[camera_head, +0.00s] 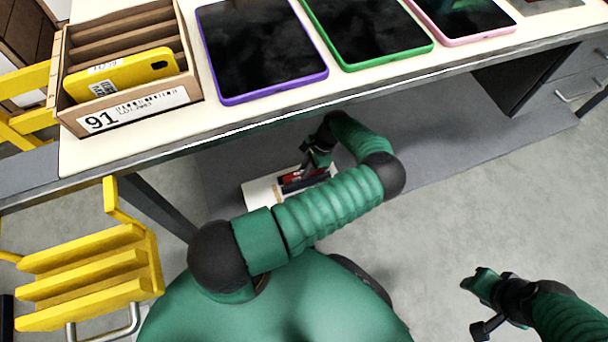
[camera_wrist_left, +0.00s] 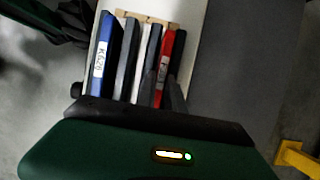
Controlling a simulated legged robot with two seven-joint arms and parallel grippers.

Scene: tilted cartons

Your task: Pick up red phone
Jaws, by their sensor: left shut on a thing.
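The red phone (camera_wrist_left: 165,62) stands on edge in a carton (camera_wrist_left: 128,15) in the left wrist view, in a row with a blue, a white and several dark phones. My left gripper (camera_wrist_left: 162,92) is shut on the red phone, one dark finger on each side of it. In the head view the left gripper (camera_head: 310,165) reaches down below the table edge, over the carton (camera_head: 278,190), where a bit of red (camera_head: 291,179) shows. The arm partly hides the carton. My right gripper (camera_head: 480,290) hangs at the lower right, away from the carton; its finger opening is unclear.
The table (camera_head: 235,118) above bears a carton labelled 91 (camera_head: 130,112) with a yellow phone (camera_head: 120,73), and purple (camera_head: 262,45), green (camera_head: 368,30) and pink (camera_head: 465,15) framed tablets. A yellow slatted chair (camera_head: 90,270) stands left. The floor at right is clear.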

